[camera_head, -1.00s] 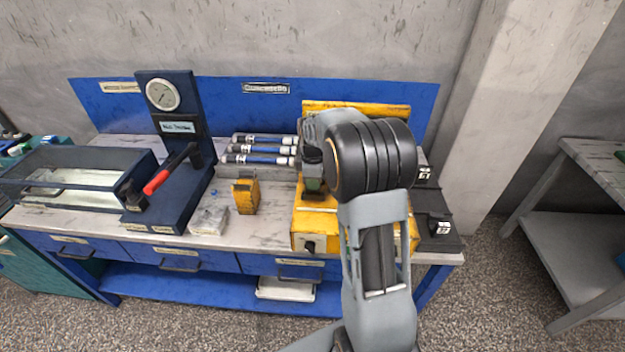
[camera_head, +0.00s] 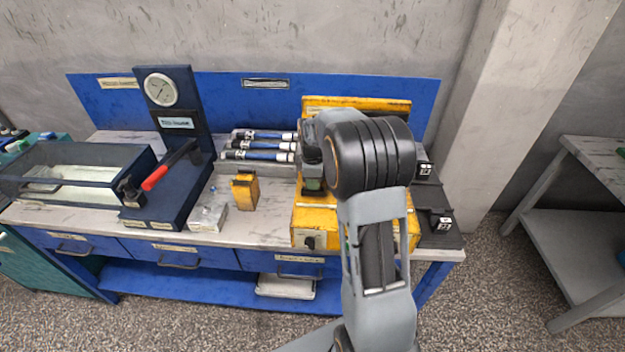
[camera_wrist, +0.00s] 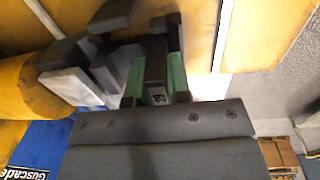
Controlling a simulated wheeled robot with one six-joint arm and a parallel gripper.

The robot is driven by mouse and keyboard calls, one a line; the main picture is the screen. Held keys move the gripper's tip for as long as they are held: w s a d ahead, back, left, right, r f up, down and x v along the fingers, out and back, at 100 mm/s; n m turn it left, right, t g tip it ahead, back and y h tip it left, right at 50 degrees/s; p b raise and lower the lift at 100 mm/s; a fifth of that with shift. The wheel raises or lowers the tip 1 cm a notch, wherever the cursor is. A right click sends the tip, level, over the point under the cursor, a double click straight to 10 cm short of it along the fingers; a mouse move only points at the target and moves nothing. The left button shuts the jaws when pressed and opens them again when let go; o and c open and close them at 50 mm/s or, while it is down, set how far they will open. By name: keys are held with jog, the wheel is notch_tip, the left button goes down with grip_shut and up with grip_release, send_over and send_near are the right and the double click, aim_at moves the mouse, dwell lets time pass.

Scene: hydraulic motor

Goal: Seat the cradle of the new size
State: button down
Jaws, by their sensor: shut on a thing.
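My gripper (camera_wrist: 157,85), with green finger pads, is shut on a dark cradle block (camera_wrist: 157,94) with a small white label in the wrist view. The label is too small to read surely. In the head view my gripper (camera_head: 313,184) is mostly hidden by my arm and is over the yellow machine (camera_head: 318,221). In the wrist view, grey metal blocks (camera_wrist: 75,84) of the machine are just left of the held cradle. I cannot tell whether the cradle touches them or its seat.
Dark labelled blocks (camera_head: 437,222) are on the bench right of the machine. Blue-and-white cylinders (camera_head: 258,144) lie on a rack to the left. A yellow block (camera_head: 245,190), a gauge stand (camera_head: 178,125) and an open tray (camera_head: 70,160) are further left.

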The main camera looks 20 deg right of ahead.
jog(key=shift+f, duration=0.15)
jog(key=c, duration=1.1)
grip_release()
jog(key=shift+o, duration=0.6)
notch_tip(320, 180, up, 14)
jog(key=shift+s+a, duration=0.2)
jog(key=shift+s, duration=0.15)
